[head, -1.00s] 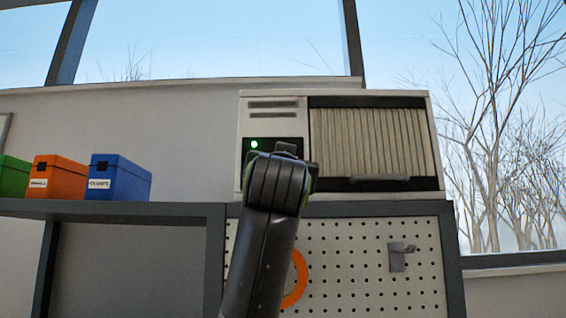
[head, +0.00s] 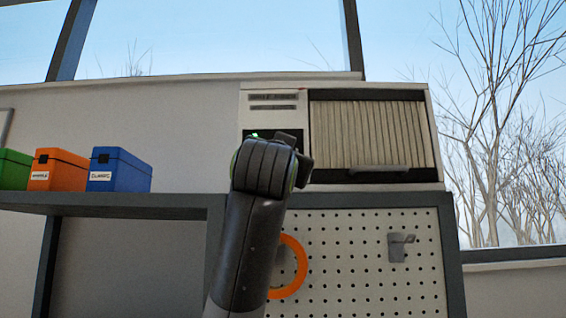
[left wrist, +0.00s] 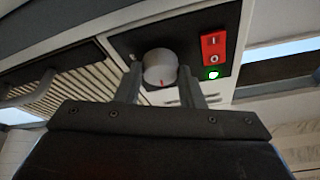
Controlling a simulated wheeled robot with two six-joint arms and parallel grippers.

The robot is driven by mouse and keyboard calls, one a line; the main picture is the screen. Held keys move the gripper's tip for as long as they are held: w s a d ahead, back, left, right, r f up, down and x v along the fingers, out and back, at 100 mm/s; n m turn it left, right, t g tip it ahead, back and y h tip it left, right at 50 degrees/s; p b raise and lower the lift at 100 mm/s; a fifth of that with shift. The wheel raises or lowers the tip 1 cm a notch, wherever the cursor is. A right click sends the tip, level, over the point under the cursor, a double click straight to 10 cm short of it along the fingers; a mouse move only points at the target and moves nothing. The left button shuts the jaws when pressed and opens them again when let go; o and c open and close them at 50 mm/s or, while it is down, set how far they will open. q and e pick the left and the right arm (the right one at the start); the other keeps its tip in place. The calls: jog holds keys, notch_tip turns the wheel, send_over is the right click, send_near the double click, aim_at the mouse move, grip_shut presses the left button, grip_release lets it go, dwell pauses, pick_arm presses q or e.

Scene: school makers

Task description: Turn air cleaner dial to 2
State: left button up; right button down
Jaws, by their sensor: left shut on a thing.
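The air cleaner (head: 422,145) is a pale box on the dark shelf, with a pleated filter on its right side and a dark control panel on its left. In the head view my left arm's wrist covers most of the panel and hides the dial. My left gripper (left wrist: 160,76) is shut on the dial, one finger on each side. I cannot read any numbers around it. My right gripper is not in view.
A red switch (left wrist: 213,45) and a lit green lamp (left wrist: 213,73) sit beside the dial. Blue (head: 120,170), orange (head: 58,170) and green (head: 14,169) boxes stand on the shelf at left. A pegboard (head: 350,275) with an orange ring (head: 298,268) is below.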

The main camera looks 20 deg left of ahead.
pick_arm(q)
jog(key=shift+s+a+r+m+g+h+b, duration=0.1)
jog(key=shift+m+g+h+b, duration=0.2)
jog(key=shift+m+h, duration=1.25)
jog(key=shift+w+a+r+m+g+h+b, duration=0.15)
jog(key=shift+m+g+h, duration=0.15)
jog(key=shift+m, duration=2.35)
jog(key=shift+s+a+m+g+h+b, duration=0.25)
jog(key=shift+m+h, duration=0.7)
jog(key=shift+m, duration=1.15)
jog(key=shift+w+d, duration=0.1)
jog(key=shift+d, duration=0.05)
jog(key=o, duration=1)
